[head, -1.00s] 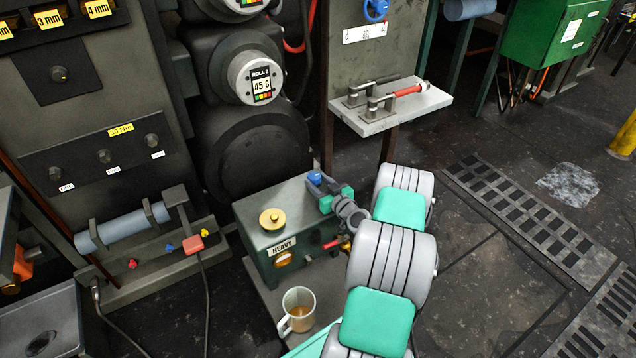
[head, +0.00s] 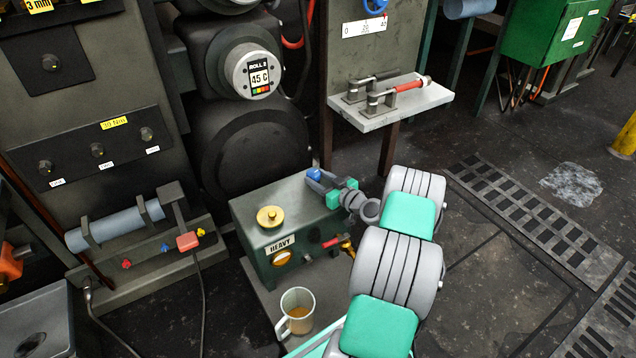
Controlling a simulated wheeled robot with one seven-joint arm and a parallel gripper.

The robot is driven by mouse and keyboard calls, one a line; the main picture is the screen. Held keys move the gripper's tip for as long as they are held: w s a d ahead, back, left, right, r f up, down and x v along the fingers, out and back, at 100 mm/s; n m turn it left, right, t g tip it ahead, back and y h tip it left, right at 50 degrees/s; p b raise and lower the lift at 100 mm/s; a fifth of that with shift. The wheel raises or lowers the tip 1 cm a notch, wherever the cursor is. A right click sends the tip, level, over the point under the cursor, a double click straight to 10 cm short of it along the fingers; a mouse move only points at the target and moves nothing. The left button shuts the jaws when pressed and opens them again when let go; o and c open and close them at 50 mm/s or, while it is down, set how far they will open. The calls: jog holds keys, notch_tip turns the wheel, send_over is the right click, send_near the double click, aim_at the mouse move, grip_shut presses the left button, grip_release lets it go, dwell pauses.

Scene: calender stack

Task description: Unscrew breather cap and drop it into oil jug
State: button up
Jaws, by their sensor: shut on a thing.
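The blue breather cap (head: 313,174) is at the back right of the dark green oil box (head: 285,226), which carries a HEAVY label. My gripper (head: 316,177) comes in from the right and is shut on the blue cap. The fingers partly hide the cap's lower side, so I cannot tell whether it still touches the box. The oil jug (head: 297,312), a clear mug with a handle and amber liquid in it, stands upright in front of the box, well apart from my gripper.
A brass cap (head: 270,217) sits on top of the box. A red-handled fitting (head: 333,241) sticks out from the box near my arm. A grey shelf (head: 392,112) with clamps stands behind. Floor grating (head: 530,210) lies to the right.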

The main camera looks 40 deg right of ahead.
dwell(0.3)
jog(key=shift+d+f+n+y+b, duration=0.1)
jog(key=shift+d+n+y+b, duration=0.1)
jog(key=shift+n+y+b, duration=0.65)
jog(key=shift+w+d+n+g+y, duration=0.1)
jog(key=shift+n+g+y, duration=0.25)
jog(key=shift+y, duration=0.3)
jog(key=shift+d+n+g+y, duration=0.15)
jog(key=shift+n+g+y, duration=0.7)
jog(key=shift+n+y, duration=0.55)
jog(key=o, duration=1.3)
jog(key=shift+m, duration=0.3)
jog(key=shift+o, duration=0.2)
